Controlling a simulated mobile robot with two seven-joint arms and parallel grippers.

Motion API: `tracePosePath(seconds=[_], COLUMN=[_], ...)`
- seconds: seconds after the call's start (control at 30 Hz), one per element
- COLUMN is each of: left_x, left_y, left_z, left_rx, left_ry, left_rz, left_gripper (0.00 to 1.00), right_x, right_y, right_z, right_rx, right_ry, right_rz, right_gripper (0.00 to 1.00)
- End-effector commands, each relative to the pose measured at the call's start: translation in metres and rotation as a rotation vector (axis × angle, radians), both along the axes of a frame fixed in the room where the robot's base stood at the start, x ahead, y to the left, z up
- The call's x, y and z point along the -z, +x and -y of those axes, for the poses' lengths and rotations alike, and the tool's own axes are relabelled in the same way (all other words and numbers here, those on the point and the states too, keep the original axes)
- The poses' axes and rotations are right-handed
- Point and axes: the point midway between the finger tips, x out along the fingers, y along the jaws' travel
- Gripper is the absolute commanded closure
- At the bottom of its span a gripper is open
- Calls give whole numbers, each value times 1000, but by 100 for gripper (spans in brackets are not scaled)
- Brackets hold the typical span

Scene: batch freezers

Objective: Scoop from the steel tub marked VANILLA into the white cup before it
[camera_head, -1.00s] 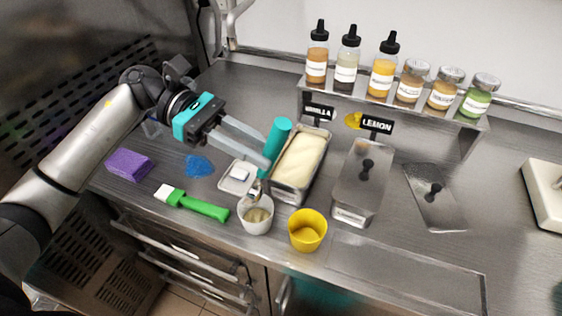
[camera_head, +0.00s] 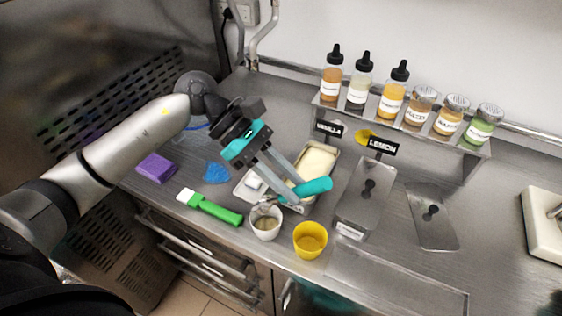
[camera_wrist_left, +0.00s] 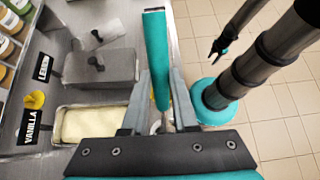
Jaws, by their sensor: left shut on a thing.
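My left gripper (camera_head: 287,188) is shut on the teal handle (camera_head: 312,188) of a scoop. The handle is tilted over toward the right, and it also shows between the fingers in the left wrist view (camera_wrist_left: 157,60). The metal scoop head (camera_head: 263,208) is at the rim of the white cup (camera_head: 266,226); I cannot tell whether it dips inside. What the cup holds is unclear. The open VANILLA tub (camera_head: 318,160) with pale ice cream stands behind, partly hidden by fingers and handle. It also shows in the left wrist view (camera_wrist_left: 90,124).
A yellow cup (camera_head: 310,240) stands right of the white cup. The lidded LEMON tub (camera_head: 362,198) is farther right. A green brush (camera_head: 215,210), blue scraper (camera_head: 216,173) and purple sponge (camera_head: 156,167) lie left. Bottles and jars stand on the rear shelf (camera_head: 440,143).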

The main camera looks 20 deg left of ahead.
Motion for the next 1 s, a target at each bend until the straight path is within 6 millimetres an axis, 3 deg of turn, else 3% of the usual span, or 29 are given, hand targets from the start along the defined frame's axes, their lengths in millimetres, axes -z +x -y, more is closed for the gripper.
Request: tracePosePath(seconds=[0.1, 0.57, 1.0], left_x=[0, 24, 66], left_y=[-1, -3, -3], left_z=[9, 37, 57], left_rx=[4, 3, 3], left_ry=[76, 384, 735], left_rz=[5, 28, 54], left_gripper=[100, 100, 100], right_x=[-20, -66, -51], right_y=[0, 0, 0], right_z=[3, 3, 4], right_rx=[-1, -1, 0], right_ry=[-3, -4, -5], right_rz=[0, 0, 0], right_gripper=[50, 50, 50])
